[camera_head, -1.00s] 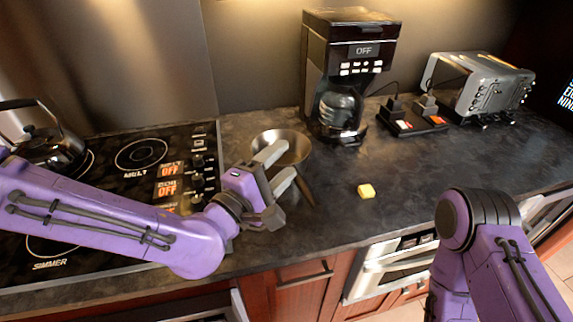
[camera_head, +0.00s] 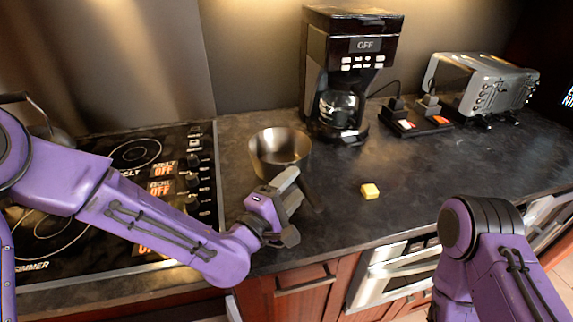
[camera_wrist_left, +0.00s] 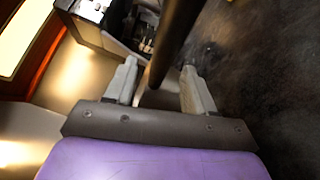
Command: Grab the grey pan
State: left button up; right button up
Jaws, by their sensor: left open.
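The grey pan (camera_head: 279,150) stands on the dark counter just right of the stove in the head view. Its dark handle (camera_head: 309,194) points toward the counter's front edge. My left gripper (camera_head: 297,184) is open at the near side of the pan, by the handle. In the left wrist view, the dark handle (camera_wrist_left: 177,35) runs down toward the space between the open fingers (camera_wrist_left: 160,76). I cannot tell whether a finger touches it. My right arm shows at the lower right, but its gripper is out of view.
A coffee maker (camera_head: 349,70) stands behind the pan. A small yellow block (camera_head: 370,191) lies to its right. A black switch box (camera_head: 416,120) and a toaster (camera_head: 484,84) are farther right. The stove (camera_head: 150,190) with a kettle is left. Counter around the block is clear.

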aim_at(300, 178)
pick_arm(q)
jog(key=x, duration=0.3)
jog(key=shift+r, duration=0.1)
jog(key=shift+w+d, duration=0.15)
grip_shut()
jog(key=shift+p, duration=0.3)
